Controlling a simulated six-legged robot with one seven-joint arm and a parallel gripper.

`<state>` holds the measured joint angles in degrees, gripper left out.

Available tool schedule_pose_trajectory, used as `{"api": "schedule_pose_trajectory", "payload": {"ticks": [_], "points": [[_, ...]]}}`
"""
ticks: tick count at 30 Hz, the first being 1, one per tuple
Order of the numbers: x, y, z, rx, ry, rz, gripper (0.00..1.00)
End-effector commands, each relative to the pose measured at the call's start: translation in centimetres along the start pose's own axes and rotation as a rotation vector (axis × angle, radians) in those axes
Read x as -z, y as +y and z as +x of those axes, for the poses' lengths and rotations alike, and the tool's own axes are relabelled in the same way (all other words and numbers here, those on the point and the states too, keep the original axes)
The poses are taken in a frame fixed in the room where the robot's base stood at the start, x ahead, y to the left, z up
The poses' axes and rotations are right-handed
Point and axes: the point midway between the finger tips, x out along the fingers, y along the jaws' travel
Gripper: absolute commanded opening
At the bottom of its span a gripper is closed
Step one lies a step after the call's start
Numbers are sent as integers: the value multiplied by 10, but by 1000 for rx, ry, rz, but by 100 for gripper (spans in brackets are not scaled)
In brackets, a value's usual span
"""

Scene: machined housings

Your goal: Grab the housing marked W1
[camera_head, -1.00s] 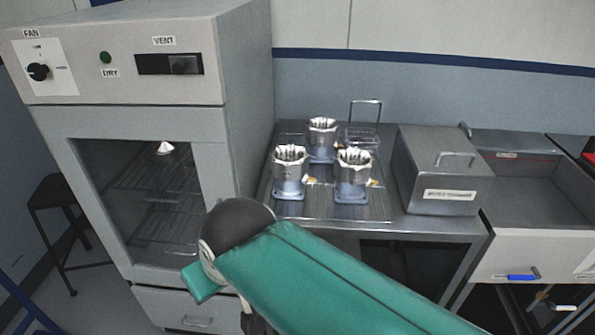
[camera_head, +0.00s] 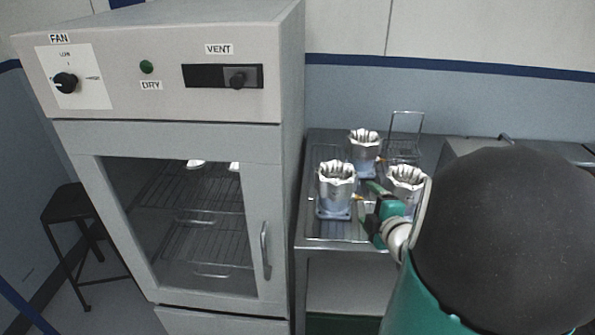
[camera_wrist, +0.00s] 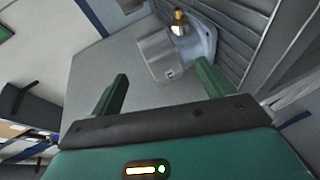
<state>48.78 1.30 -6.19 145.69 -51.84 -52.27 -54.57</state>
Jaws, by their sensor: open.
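Three silver housings with scalloped rims and bluish square bases stand upright on the metal tray: one front left (camera_head: 336,188), one at the back (camera_head: 364,148), one front right (camera_head: 407,180). No W1 mark is legible on any of them. My gripper (camera_head: 366,197) is open, just right of the front left housing and partly in front of the front right one. In the wrist view a housing (camera_wrist: 158,56) with a brass fitting (camera_wrist: 179,20) lies beyond the fingertips of my gripper (camera_wrist: 162,86), nothing held. A small dark mark on it is unreadable. I cannot tell which housing this is.
The tray (camera_head: 345,232) sits on a metal bench right of a drying cabinet (camera_head: 180,90) with a glass door and protruding handle (camera_head: 265,250). A wire rack (camera_head: 405,135) stands behind the housings. A metal box (camera_head: 470,150) is partly hidden by my arm.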

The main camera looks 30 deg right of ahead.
Motion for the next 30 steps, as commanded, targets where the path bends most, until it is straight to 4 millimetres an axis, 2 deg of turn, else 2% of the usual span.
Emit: {"api": "schedule_pose_trajectory", "payload": {"ticks": [1,6,9,12,17,24,30], "points": [[-12,-12,-8,-24,34,-36,80],[-27,-32,-37,-143,160,-140,80],[-29,-36,-51,-198,201,-168,80],[-29,-37,-55,-228,221,-181,80],[-23,-32,-36,-234,229,-185,80],[-12,-22,10,-233,226,-183,80],[-7,-18,28,-234,222,-183,80]]}}
